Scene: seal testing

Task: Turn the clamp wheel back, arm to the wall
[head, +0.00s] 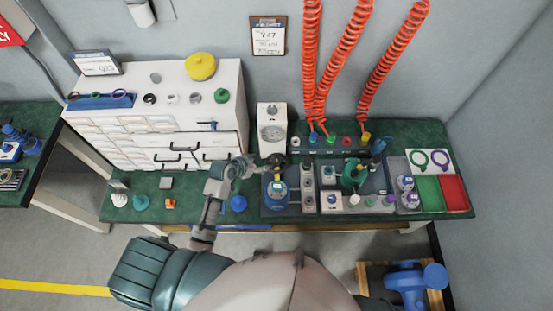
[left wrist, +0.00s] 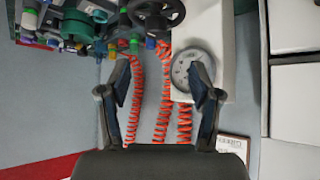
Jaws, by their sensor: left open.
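The clamp wheel (head: 278,160) is a dark handwheel above a blue round fixture (head: 277,191) on the green bench. My left gripper (head: 247,166) is just left of the wheel in the head view. Its two fingers are spread in the left wrist view (left wrist: 160,92), with nothing between them, and the wheel is beyond the tips. I cannot tell whether a finger touches the wheel. My right gripper is not in view.
A white gauge box (head: 272,112) stands behind the wheel. Red coiled hoses (head: 320,70) hang to its right. Grey posts (head: 308,185) and a green fixture (head: 354,174) crowd the bench right of the wheel. A white drawer cabinet (head: 150,110) stands at left.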

